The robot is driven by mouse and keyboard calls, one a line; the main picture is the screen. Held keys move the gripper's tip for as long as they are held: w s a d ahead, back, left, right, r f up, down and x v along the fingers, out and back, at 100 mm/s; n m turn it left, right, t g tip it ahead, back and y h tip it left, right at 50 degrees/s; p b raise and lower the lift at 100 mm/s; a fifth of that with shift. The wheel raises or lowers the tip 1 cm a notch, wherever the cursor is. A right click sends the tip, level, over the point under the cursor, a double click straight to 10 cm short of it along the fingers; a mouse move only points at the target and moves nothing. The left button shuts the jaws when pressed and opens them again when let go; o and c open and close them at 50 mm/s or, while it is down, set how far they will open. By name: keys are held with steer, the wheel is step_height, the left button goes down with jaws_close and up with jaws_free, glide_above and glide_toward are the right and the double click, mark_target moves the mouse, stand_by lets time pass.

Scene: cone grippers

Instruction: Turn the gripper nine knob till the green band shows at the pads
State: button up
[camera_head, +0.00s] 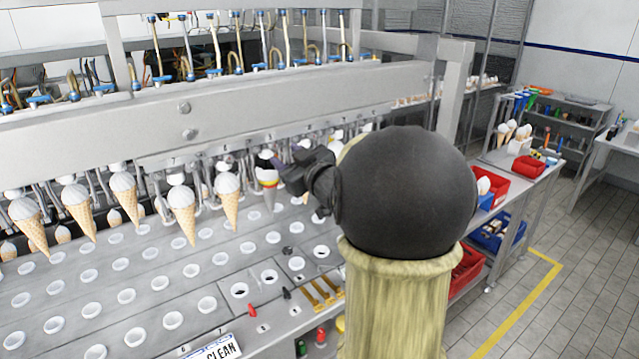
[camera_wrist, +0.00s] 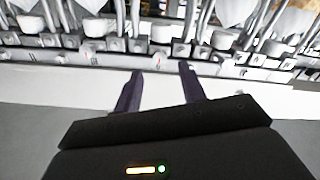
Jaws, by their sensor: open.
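My gripper (camera_head: 282,163) is at the row of cone grippers under the machine's beam, next to a banded test cone (camera_head: 267,177) with dark, yellow and red bands. In the wrist view my gripper (camera_wrist: 161,70) has its two dark fingers spread, with nothing between them. A white knob-like cylinder (camera_wrist: 162,34) stands ahead, roughly centred between and beyond the fingertips, apart from them. A small red mark (camera_wrist: 162,61) is just below it. I cannot read a number nine there. No green band can be made out on the cone; the pads are too small to tell.
White-topped cones (camera_head: 183,212) hang along the row to the left. Similar white cylinders (camera_wrist: 93,27) flank the centred one. Red bins (camera_head: 528,168) stand right.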

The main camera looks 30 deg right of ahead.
steer(key=s+b, duration=0.3)
steer(key=s, duration=1)
steer(key=shift+d, duration=0.3)
steer(key=shift+w, duration=0.1)
steer(key=w+a+f+m+g+h, duration=0.1)
steer(key=a+f+m+g+h, duration=0.15)
steer(key=f, duration=0.55)
steer(key=w+a+f+m+g+h, duration=0.1)
steer(key=w+a+f+m+g, duration=0.2)
steer(key=f, duration=0.5)
steer(key=s+a+f+n+g+y, duration=0.1)
steer(key=s+a+f+g+y, duration=0.1)
steer(key=s+a+f+g, duration=0.8)
steer(key=s+a+f, duration=0.3)
steer(key=shift+s+f, duration=0.15)
steer(key=shift+s, duration=0.2)
